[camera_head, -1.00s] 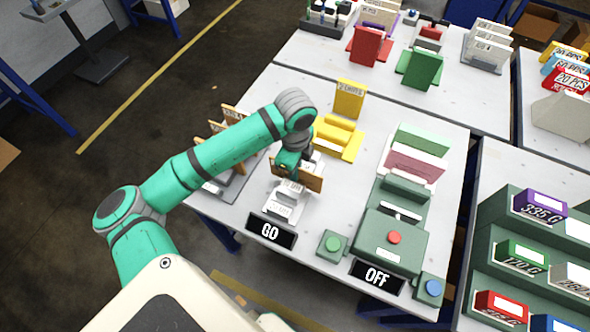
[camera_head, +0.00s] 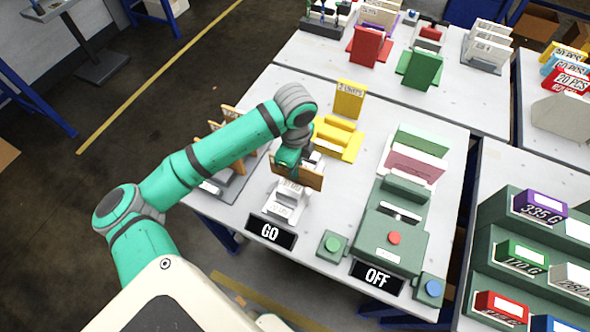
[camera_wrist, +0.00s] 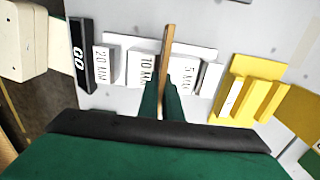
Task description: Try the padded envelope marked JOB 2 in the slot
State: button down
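My gripper (camera_wrist: 161,90) is shut on a brown padded envelope (camera_wrist: 168,42), which shows edge-on between the fingers in the wrist view. In the head view the envelope (camera_head: 312,178) is upright below my wrist, over the white stepped slot gauge (camera_head: 278,207). Its marking is not readable. In the wrist view the gauge (camera_wrist: 117,42) has labels reading 20 MM, 10 MM and 5 MM, and the envelope crosses between the 10 MM and 5 MM labels. Whether its lower edge is inside a slot or above it is hidden.
A GO sign (camera_head: 270,232) stands in front of the gauge. A grey rack (camera_head: 212,187) with other brown envelopes is at left, partly behind my arm. A yellow holder (camera_head: 338,140) is behind. A green machine (camera_head: 388,245) with an OFF sign (camera_head: 377,277) stands at right.

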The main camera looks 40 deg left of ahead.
jog(key=shift+r, duration=2.8)
